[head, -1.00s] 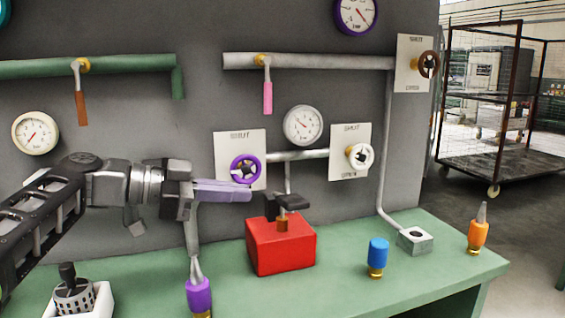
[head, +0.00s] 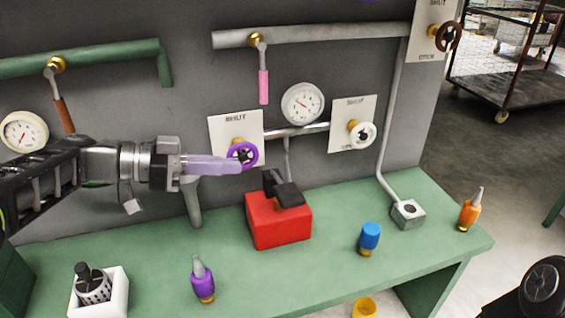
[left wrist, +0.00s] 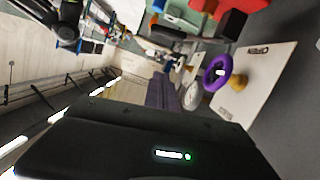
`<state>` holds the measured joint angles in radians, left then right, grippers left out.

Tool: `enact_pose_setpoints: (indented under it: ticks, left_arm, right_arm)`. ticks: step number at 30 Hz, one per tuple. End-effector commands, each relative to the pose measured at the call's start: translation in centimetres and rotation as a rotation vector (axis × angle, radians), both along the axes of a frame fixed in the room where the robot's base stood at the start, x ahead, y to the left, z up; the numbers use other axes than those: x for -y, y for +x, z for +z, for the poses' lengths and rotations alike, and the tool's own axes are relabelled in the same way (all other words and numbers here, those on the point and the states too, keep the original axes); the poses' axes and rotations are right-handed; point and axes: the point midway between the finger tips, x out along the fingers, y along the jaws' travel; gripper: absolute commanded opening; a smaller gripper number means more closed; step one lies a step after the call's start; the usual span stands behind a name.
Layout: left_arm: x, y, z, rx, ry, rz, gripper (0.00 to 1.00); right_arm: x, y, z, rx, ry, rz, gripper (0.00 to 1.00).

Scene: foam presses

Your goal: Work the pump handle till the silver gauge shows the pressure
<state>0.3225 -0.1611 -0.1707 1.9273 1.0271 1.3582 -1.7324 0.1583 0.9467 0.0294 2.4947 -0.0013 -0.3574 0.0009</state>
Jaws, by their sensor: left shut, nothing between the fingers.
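The silver-rimmed gauge (head: 302,103) hangs on the grey wall between two valve plates; its needle reading is too small to tell. Below it a red box (head: 280,222), which looks like the pump, stands on the green bench with a black handle part (head: 287,193) on top. My left gripper (head: 240,166) is shut and empty, its purple fingers pointing right. In the head view its tips overlap the lower edge of the purple handwheel (head: 248,148), left of and above the box; contact cannot be told. The wheel also shows in the left wrist view (left wrist: 210,68). My right gripper is out of view.
Bench items include a purple-bodied tool (head: 203,282), a blue one (head: 369,237), an orange one (head: 468,212) and a white holder (head: 121,296). A white handwheel (head: 361,135) and a pink lever (head: 263,86) are on the wall. The bench front between the tools is clear.

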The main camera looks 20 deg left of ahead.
Motion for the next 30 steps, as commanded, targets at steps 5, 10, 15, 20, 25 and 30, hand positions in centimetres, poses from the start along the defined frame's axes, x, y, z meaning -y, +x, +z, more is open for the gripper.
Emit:
enact_pose_setpoints:
  ticks: [5,10,15,20,25,30]
  left_arm:
    - [0.2,-0.2,-0.1,0.006,-0.002,-0.009,0.0]
    - [0.2,-0.1,0.0,0.006,0.0,-0.009,0.0]
    - [0.8,0.2,-0.1,0.005,-0.001,-0.011,0.0]
    - [2.4,1.1,-0.4,0.005,-0.002,-0.013,0.0]
    - [5.0,2.6,-1.1,0.002,-0.002,-0.012,0.0]
    - [8.0,4.3,-2.0,0.002,-0.002,-0.013,0.0]
  right_arm:
    - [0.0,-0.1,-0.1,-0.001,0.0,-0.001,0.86]
    - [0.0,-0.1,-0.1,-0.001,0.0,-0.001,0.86]
    - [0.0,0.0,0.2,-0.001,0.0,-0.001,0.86]
    - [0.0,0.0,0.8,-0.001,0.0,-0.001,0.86]
    - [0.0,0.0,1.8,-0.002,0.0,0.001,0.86]
    - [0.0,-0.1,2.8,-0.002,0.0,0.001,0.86]
